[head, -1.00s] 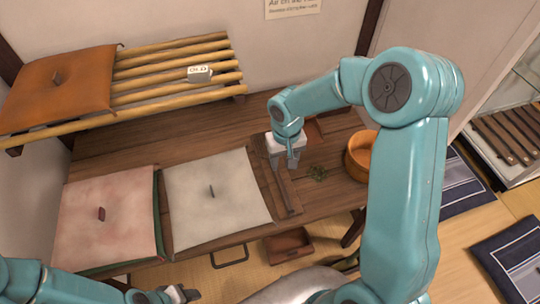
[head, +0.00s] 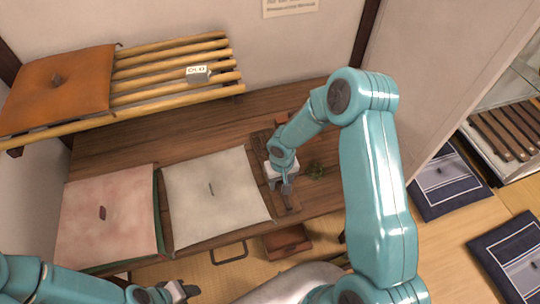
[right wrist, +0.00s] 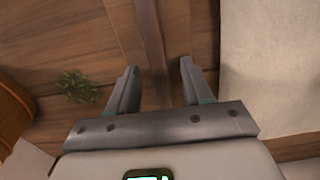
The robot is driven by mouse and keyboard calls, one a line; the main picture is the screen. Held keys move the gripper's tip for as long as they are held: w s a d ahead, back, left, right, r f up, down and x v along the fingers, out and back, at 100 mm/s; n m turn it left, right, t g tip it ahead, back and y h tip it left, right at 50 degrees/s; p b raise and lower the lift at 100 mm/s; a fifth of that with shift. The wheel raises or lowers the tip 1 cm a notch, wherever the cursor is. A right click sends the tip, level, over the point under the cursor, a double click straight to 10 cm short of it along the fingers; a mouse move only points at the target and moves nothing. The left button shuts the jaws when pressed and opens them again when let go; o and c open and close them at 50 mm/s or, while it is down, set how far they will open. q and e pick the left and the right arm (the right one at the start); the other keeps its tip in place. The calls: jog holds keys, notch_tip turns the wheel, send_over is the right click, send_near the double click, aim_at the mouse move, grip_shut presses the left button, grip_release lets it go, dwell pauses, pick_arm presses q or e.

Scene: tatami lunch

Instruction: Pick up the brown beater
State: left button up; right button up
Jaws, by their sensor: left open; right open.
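The brown beater (right wrist: 152,50) appears to be the long, narrow dark wooden bar in the right wrist view, running from the top edge down between the fingers. My right gripper (right wrist: 158,78) is open, with one finger on each side of the bar; I cannot tell whether either touches it. In the head view my right gripper (head: 284,187) is over the dark strip beside the cream cushion and hides part of it. My left gripper (head: 185,292) is open and empty at the bottom, in front of the table.
A cream cushion (head: 225,215) and a pink cushion (head: 95,230) lie left of the right gripper. An orange tub (right wrist: 12,108) shows in the wrist view. A bamboo rack (head: 165,68) holds an orange cushion (head: 60,85).

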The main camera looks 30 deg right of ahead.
jog(key=shift+w+f, duration=0.1)
jog(key=shift+w, duration=0.05)
jog(key=c, duration=0.5)
grip_shut()
